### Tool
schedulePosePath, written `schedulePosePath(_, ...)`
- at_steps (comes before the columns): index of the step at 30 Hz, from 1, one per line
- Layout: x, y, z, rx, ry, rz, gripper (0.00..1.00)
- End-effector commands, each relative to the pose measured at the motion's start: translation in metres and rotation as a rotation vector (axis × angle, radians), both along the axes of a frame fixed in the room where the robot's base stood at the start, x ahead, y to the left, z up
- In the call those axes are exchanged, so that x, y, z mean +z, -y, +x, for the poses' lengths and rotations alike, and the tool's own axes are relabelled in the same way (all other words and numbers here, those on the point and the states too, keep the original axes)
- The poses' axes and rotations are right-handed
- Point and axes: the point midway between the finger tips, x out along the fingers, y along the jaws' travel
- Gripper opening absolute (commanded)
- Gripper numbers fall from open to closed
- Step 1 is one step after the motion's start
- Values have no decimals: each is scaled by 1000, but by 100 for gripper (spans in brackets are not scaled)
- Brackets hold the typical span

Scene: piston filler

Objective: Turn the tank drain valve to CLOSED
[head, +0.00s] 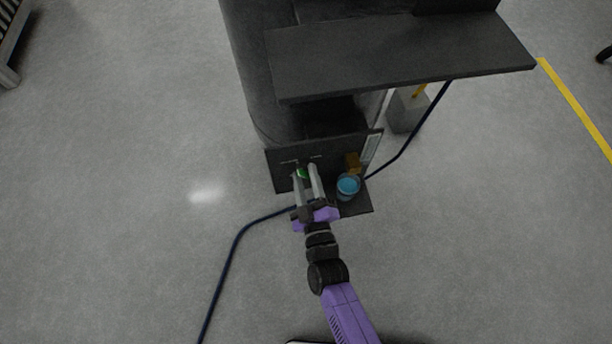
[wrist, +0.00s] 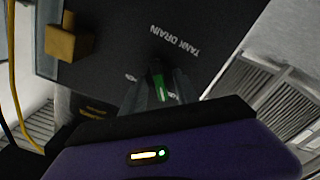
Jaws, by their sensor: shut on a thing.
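The tank drain valve has a green handle (head: 302,173) on a dark panel (head: 283,179) low on the machine. The handle also shows in the wrist view (wrist: 160,81), below the white words TANK DRAIN, which appear upside down and tilted. My gripper (head: 307,170) reaches the panel and its two grey fingers are shut on the green handle. In the wrist view my gripper (wrist: 160,90) has its fingertips on either side of the handle. The fingers and the wrist housing hide part of the valve. A second label near the handle is partly covered, and I cannot read the handle's position.
A dark shelf (head: 400,55) juts out above the panel. A dark blue hose (head: 236,246) runs along the floor.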

Motion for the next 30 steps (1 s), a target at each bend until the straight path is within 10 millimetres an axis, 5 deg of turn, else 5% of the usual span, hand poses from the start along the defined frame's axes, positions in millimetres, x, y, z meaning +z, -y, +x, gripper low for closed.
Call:
schedulePosePath(24,-1,0,-1,0,31,-115,0)
schedulePosePath(25,-1,-1,-1,0,31,-115,40)
schedulePosePath(27,-1,0,-1,1,32,-115,54)
schedulePosePath(30,-1,0,0,1,32,-114,57)
